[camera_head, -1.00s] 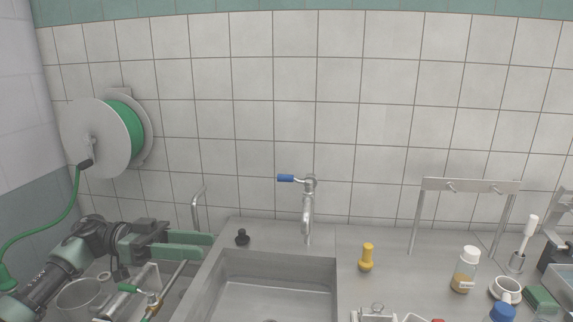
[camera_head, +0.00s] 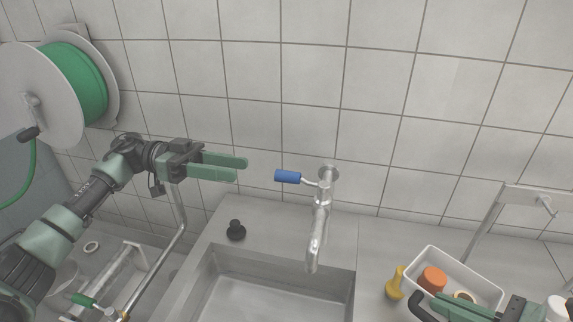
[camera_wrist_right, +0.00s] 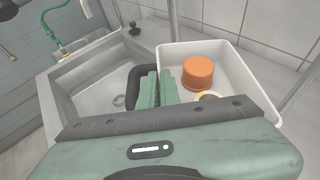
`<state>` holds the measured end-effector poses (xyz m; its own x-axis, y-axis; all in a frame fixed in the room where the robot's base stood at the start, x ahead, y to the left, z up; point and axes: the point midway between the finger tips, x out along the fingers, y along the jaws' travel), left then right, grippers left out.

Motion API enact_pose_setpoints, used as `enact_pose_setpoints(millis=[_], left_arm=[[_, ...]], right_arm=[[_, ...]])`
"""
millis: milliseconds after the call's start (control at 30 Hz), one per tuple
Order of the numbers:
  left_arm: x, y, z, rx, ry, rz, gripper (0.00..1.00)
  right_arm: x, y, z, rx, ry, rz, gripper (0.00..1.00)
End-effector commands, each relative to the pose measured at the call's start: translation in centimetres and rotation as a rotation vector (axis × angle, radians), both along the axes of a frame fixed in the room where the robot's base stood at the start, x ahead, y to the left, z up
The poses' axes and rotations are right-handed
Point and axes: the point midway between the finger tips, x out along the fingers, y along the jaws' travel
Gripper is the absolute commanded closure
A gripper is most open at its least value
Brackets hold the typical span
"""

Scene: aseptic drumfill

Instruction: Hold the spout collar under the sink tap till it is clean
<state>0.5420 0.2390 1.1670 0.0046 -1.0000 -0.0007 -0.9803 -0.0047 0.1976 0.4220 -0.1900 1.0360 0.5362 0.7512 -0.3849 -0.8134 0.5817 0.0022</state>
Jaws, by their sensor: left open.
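The metal sink tap (camera_head: 318,225) stands behind the basin, its spout pointing down and its blue lever (camera_head: 288,177) turned left. No water shows. My right gripper (camera_wrist_right: 156,91) appears shut on a black loop handle (camera_wrist_right: 139,74) at the tray's near side.
The sink basin (camera_head: 270,290) is empty. A black knob (camera_head: 236,230) stands at its back left corner. The white tray (camera_head: 486,287) holds an orange cap (camera_head: 432,280), beside a yellow piece (camera_head: 395,283). A hose reel (camera_head: 85,85) hangs left, and a metal rack (camera_head: 525,190) stands right.

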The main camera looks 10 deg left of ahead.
Motion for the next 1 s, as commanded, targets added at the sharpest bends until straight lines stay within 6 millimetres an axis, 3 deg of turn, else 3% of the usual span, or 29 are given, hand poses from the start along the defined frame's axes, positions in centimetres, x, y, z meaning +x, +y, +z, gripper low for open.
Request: enact_pose_setpoints(millis=[500, 700, 1000], left_arm=[[-0.1, -9.5, 0.3, -0.003, 0.001, -0.004, 0.58], [0.0, -10.9, 0.1, -0.001, 0.0, -0.002, 0.58], [0.0, -11.0, 0.0, -0.001, 0.0, -0.001, 0.6]], right_arm=[[0.0, 0.0, 3.8, 0.001, -0.002, -0.001, 1.0], [0.0, 0.0, 4.2, 0.001, -0.002, -0.001, 1.0], [0.0, 0.0, 4.2, 0.001, -0.002, -0.001, 1.0]])
